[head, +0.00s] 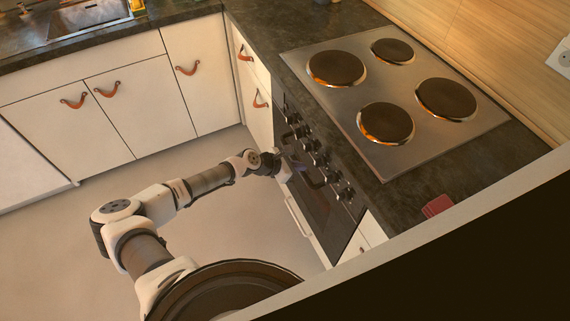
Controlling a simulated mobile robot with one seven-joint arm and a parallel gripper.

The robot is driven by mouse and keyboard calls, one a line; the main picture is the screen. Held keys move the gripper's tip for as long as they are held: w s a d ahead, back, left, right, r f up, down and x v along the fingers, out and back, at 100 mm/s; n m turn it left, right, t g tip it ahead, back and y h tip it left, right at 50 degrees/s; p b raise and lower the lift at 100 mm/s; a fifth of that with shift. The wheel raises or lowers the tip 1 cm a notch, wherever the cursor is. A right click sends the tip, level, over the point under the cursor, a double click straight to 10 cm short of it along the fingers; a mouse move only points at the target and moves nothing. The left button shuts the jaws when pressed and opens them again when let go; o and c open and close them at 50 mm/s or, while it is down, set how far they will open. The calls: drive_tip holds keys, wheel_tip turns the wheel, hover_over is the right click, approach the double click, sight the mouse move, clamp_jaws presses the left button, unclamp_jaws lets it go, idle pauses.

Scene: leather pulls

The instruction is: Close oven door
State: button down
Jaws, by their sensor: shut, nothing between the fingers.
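The oven (330,210) stands under the cooktop at the right, with a row of dark knobs along its upper front. Its dark glass door (318,204) looks upright and close to the oven front. I cannot tell whether a small gap is left. My gripper (284,170) is at the left part of the oven front, below the knobs. It is shut and empty. It is close to the door, but I cannot tell whether it touches. My wrist hides part of the oven's left side.
The steel cooktop (352,112) with several round plates lies above the oven. White cabinets with leather pulls (187,68) line the back. A red object (437,206) lies on the dark counter at the right. The floor (160,168) left of the oven is clear.

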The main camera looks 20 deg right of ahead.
drive_tip(key=b+v, duration=0.1)
drive_tip(key=v, duration=1.2)
